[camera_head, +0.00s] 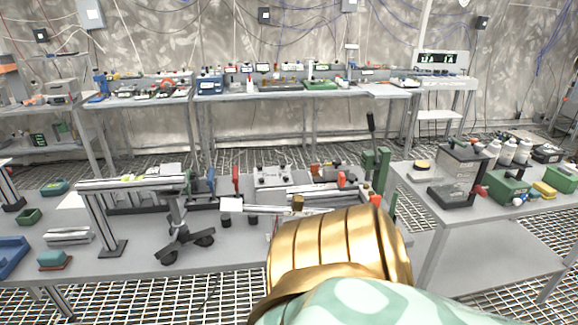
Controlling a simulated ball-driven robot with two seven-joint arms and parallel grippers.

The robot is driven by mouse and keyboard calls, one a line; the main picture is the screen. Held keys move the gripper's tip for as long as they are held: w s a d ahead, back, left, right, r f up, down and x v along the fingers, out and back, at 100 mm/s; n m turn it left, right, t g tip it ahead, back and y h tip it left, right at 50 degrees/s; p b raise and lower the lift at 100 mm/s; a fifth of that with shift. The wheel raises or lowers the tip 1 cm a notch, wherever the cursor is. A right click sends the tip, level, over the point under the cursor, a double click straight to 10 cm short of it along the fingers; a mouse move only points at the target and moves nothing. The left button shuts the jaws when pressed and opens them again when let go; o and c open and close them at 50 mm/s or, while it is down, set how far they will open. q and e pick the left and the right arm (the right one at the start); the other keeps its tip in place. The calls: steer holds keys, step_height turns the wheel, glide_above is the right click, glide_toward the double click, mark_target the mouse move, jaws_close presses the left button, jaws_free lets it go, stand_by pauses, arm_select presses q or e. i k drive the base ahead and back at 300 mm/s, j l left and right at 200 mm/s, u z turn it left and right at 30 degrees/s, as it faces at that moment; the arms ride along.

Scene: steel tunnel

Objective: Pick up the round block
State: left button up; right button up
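I cannot pick out a round block with certainty. A small orange-red piece (341,179) also shows on this bench. Neither gripper can be seen. The gold shape and pale green patterned surface in the foreground hide the right front part of the bench.
A metal stand (130,184) and a dark clamp stand (182,236) rise from the middle bench. A green lever press (376,165) stands at its back right. A right-hand table (447,213) holds a grey box, green box and white bottles. Mesh floor lies between the benches.

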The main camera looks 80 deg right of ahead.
mark_target(253, 219)
steer(key=z, duration=2.15)
